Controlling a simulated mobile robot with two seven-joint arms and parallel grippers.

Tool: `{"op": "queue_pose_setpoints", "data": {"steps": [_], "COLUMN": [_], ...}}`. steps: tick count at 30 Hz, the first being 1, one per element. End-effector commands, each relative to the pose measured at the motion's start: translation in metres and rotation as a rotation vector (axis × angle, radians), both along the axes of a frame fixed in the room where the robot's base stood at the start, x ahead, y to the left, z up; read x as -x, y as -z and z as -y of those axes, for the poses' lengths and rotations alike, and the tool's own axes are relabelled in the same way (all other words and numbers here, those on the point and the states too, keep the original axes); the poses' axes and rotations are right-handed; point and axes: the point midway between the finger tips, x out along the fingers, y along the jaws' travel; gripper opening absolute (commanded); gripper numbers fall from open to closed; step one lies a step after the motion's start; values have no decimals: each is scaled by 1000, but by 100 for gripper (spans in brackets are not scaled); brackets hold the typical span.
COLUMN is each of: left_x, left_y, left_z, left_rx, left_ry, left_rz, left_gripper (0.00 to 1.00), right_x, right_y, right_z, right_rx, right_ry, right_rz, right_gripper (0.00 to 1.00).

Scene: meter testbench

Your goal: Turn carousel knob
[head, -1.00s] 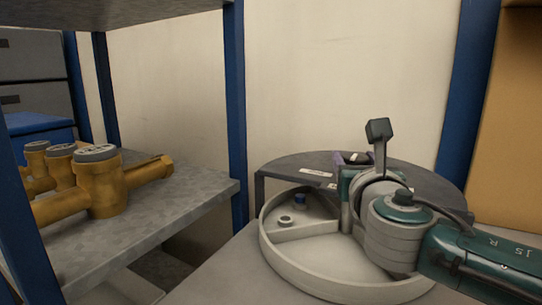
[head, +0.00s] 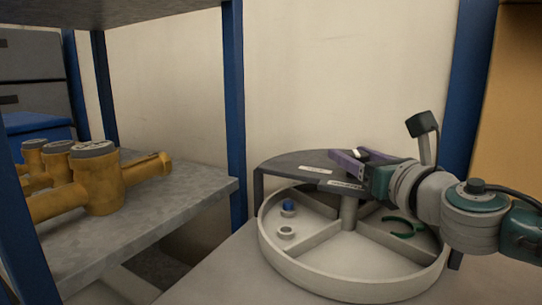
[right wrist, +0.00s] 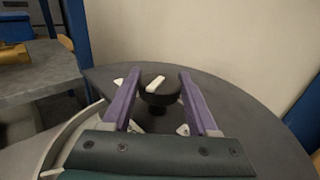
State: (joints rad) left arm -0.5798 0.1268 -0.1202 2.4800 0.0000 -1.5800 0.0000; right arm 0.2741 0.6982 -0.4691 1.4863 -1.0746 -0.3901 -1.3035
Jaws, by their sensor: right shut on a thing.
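The carousel is a round, pale, divided tray (head: 300,277) under a dark half-round top (head: 290,165). Its knob, dark with a white pointer bar, sits on that top and shows in the right wrist view (right wrist: 160,90); in the head view mostly the white bar (head: 358,154) shows. My right gripper (head: 358,158) has its purple fingers on either side of the knob and is shut on it. In the right wrist view the fingers (right wrist: 158,78) flank the knob, with the pointer bar slanted between them. My left gripper is not in view.
Tray compartments hold a blue-topped part (head: 288,207), a pale ring (head: 286,232) and a green part (head: 403,227). Left stands a shelf (head: 185,198) with brass meters (head: 95,180) and a blue post (head: 233,100). Another blue post (head: 466,90) stands right, behind my arm.

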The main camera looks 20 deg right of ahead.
Motion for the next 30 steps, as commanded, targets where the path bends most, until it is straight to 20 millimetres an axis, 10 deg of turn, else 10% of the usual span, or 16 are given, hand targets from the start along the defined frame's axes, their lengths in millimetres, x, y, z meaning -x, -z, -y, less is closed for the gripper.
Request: {"op": "queue_pose_setpoints", "data": {"steps": [3,4,11,22,30], "left_x": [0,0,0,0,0], "left_y": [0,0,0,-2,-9], "left_z": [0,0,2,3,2], "left_rx": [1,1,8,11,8], "left_ry": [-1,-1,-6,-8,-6], "left_rz": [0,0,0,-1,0], "left_gripper": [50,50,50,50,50], "right_x": [0,0,0,7,52], "right_y": [0,0,0,0,1], "right_z": [0,0,0,-1,-5], "right_rx": [-1,-1,-1,0,1], "right_ry": [1,1,2,1,-1], "right_rz": [-1,-1,-1,-2,-5], "right_gripper": [4,63,89,89,89]}}
